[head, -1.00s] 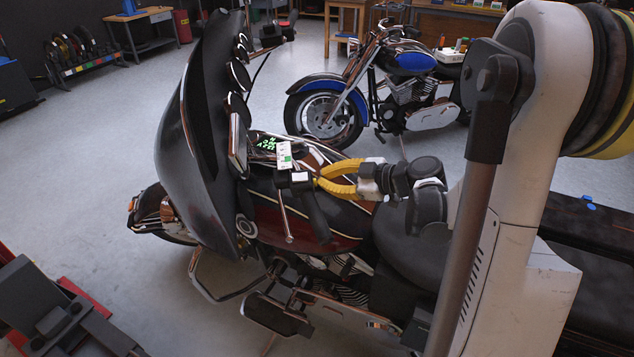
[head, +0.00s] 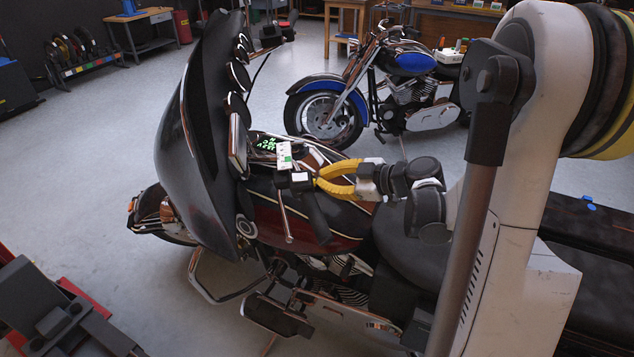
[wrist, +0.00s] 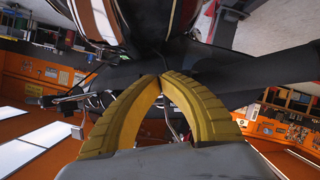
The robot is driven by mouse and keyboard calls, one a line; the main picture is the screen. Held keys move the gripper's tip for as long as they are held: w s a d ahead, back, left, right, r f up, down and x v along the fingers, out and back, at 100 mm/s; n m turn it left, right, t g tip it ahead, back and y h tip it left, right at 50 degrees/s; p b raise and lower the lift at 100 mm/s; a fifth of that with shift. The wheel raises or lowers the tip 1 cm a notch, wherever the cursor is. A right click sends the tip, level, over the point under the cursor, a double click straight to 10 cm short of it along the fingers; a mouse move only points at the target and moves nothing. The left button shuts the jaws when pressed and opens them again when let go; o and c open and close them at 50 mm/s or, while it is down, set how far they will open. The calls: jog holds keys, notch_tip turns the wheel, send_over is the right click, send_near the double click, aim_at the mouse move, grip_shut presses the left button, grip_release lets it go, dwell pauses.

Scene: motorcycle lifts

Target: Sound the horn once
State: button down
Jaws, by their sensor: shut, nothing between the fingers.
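A dark red and black touring motorcycle (head: 300,222) with a large black fairing (head: 196,150) stands in the middle of the head view. Its near handlebar grip (head: 316,215) is black, with a switch housing (head: 300,182) at its inner end. My gripper (head: 318,180) has yellow curved fingers, shut with nothing between them. In the head view the fingertips are at the switch housing; I cannot tell whether they touch it. In the wrist view the tips of my gripper (wrist: 161,76) meet in front of the dark handlebar parts (wrist: 215,75). The horn button cannot be made out.
A small white labelled box (head: 284,155) shows just behind the switch housing. A lever (head: 286,222) hangs beside the grip. A blue and black motorcycle (head: 400,75) stands behind. A dark lift part (head: 60,310) is at lower left. The grey floor (head: 90,150) at left is clear.

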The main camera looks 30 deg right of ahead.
jog(key=shift+s+d+r, duration=0.1)
jog(key=shift+s+d, duration=0.2)
jog(key=shift+d, duration=0.45)
jog(key=d, duration=0.1)
jog(key=s+d, duration=0.1)
jog(key=d, duration=0.2)
jog(key=shift+s+d+r, duration=0.3)
jog(key=shift+s, duration=0.1)
dwell(0.4)
